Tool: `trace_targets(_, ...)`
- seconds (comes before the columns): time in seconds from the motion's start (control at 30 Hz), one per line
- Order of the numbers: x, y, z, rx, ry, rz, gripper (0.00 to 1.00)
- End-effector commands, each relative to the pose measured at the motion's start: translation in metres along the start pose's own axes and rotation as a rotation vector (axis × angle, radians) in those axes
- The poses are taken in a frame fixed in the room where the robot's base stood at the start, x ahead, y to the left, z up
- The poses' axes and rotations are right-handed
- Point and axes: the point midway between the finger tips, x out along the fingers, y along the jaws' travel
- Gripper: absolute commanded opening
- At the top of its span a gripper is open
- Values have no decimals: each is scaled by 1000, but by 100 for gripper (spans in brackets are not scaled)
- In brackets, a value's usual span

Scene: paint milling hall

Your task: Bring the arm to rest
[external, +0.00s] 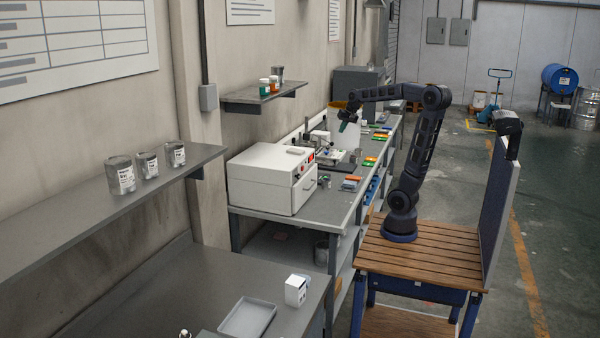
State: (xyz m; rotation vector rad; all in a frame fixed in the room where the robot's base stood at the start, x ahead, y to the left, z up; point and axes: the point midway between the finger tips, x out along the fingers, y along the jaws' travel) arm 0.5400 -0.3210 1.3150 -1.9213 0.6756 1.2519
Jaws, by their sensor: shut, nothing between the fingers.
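My arm (429,130) stands on a slatted wooden cart top at the right and reaches left over the long grey bench. Its upper link rises from the base and the forearm runs level to the left. My gripper (344,125) hangs at the end, pointing down above the bench, small in the view. It is shut, and I see nothing held in it. Fine detail of the fingers is too small to tell.
Below and around my gripper, the bench (335,207) carries a white oven-like box (262,180), small apparatus (345,158) and several coloured items. A wall shelf (262,98) holds small jars. A grey panel (498,210) stands at the cart's right edge.

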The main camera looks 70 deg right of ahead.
Motion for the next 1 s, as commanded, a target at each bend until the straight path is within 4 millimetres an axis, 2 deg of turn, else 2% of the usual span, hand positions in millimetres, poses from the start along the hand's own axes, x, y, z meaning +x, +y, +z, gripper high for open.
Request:
trace_targets(0.03, -2, -9, 25, -64, -7, -11, 0)
trace_targets(0.2, -4, -25, 99, -278, -24, -30, 0)
trace_targets(0.3, -4, -29, 142, -402, -30, -38, 0)
trace_targets(0.5, 0, -22, 223, -651, -30, -44, 0)
trace_targets(0.6, 4, -14, 256, -762, -26, -42, 0)
trace_targets(0.7, 8, -6, 281, -848, -20, -40, 0)
trace_targets(0.8, 11, 0, 296, -905, -16, -36, 0)
trace_targets(1.0, 13, 5, 305, -940, -14, -33, 0)
